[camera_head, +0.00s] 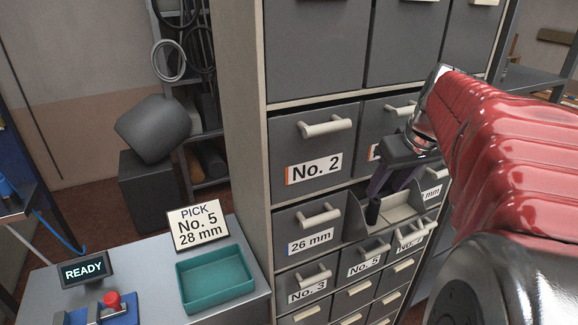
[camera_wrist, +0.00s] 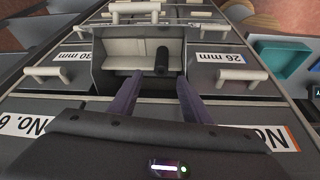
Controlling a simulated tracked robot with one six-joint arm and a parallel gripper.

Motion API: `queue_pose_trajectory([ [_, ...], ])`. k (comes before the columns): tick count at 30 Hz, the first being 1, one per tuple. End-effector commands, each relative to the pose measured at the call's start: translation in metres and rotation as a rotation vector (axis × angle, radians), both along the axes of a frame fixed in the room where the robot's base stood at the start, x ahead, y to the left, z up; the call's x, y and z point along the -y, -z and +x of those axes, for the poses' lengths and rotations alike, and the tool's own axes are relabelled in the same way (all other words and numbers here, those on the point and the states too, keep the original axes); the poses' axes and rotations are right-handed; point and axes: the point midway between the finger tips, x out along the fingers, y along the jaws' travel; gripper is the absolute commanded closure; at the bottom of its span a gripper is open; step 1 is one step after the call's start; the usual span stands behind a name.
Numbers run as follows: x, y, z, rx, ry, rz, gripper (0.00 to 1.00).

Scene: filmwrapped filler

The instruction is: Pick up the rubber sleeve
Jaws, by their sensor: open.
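The rubber sleeve (camera_head: 373,211) is a small black cylinder standing upright in a pulled-out grey drawer (camera_head: 350,224). In the wrist view the sleeve (camera_wrist: 161,61) is in the right part of the drawer, right of a low divider. My gripper (camera_head: 388,186) is above the open drawer, its two purple fingers pointing down and apart. In the wrist view the fingers of my gripper (camera_wrist: 158,88) are open and empty, reaching over the drawer toward the sleeve. The sleeve is beyond the fingertips, nearer the right one. My gripper hides part of the drawer in the head view.
The grey drawer cabinet (camera_head: 244,120) has closed drawers all around, with protruding handles, including one labelled 26 mm (camera_head: 311,243). A bench at lower left holds an empty teal tray (camera_head: 216,280), a sign (camera_head: 198,226) reading "PICK No. 5 28 mm" and a READY display (camera_head: 84,270).

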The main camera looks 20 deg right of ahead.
Motion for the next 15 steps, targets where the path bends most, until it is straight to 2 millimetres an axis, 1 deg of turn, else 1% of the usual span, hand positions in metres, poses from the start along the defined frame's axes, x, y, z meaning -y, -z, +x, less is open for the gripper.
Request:
queue_pose_trajectory([
  [5,-0.001,0.014,0.005,-0.003,0.000,0.003,0.56],
  [12,0.000,0.041,0.018,-0.003,0.000,0.003,0.56],
  [15,0.001,0.047,0.020,-0.001,0.001,0.001,0.56],
])
